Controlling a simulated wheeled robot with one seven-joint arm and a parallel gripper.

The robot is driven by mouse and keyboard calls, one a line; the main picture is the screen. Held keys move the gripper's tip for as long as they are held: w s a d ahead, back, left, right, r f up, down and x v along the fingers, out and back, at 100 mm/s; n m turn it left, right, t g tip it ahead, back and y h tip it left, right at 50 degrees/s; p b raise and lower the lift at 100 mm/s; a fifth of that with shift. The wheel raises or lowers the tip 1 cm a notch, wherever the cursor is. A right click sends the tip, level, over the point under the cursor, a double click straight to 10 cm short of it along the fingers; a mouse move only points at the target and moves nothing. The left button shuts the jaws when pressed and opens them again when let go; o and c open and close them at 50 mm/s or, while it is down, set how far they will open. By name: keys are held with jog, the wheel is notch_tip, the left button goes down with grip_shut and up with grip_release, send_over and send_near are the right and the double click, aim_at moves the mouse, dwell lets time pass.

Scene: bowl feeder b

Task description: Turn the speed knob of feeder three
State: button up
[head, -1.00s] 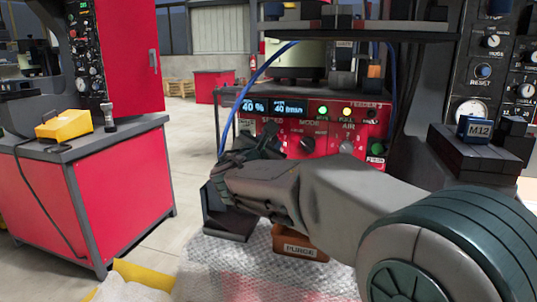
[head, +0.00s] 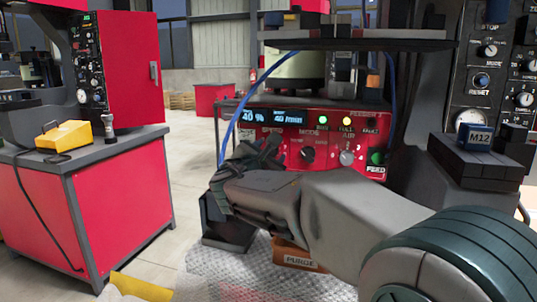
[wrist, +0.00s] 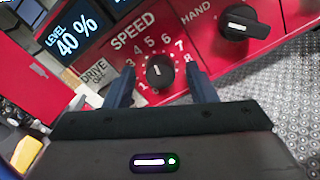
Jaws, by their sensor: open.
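The red feeder panel (head: 330,167) has a display reading 40 % and 40 /min; its FEEDER number is too small to read now. The black speed knob (wrist: 159,72) sits under the word SPEED, with a white mark and a numbered scale. My gripper (wrist: 160,80) is open, one finger left and one right of the knob. No finger clearly touches it, and I cannot tell how deep they reach. In the head view my gripper (head: 255,160) is in front of the panel's left part and hides this knob.
The mode knob (head: 307,154) and air knob (head: 347,157) are to the right, with the green FEED button (head: 376,158) at the corner. A blue hose (head: 243,95) arcs on the left. A PURGE box (head: 298,258) is below. The M12 block (head: 475,135) is at right.

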jog(key=p+v, duration=0.2)
jog(key=v, duration=1.2)
jog(key=shift+w, duration=0.15)
jog(key=s+d+m+g+h+p, duration=0.1)
jog(key=s+d+m+g+p, duration=0.3)
jog(key=d+m+g+p, duration=0.25)
jog(key=s+d+m+g+p, duration=0.35)
jog(key=d+m+p, duration=0.25)
jog(key=d+p, duration=0.25)
jog(key=s+r+m+g+y+p, duration=0.4)
jog(key=s+m+y+p, duration=0.3)
jog(key=s+m+p, duration=0.5)
jog(key=shift+s+d+m+p, duration=0.2)
jog(key=shift+d+m+p, duration=0.05)
jog(key=shift+m+p, duration=0.55)
dwell(2.7)
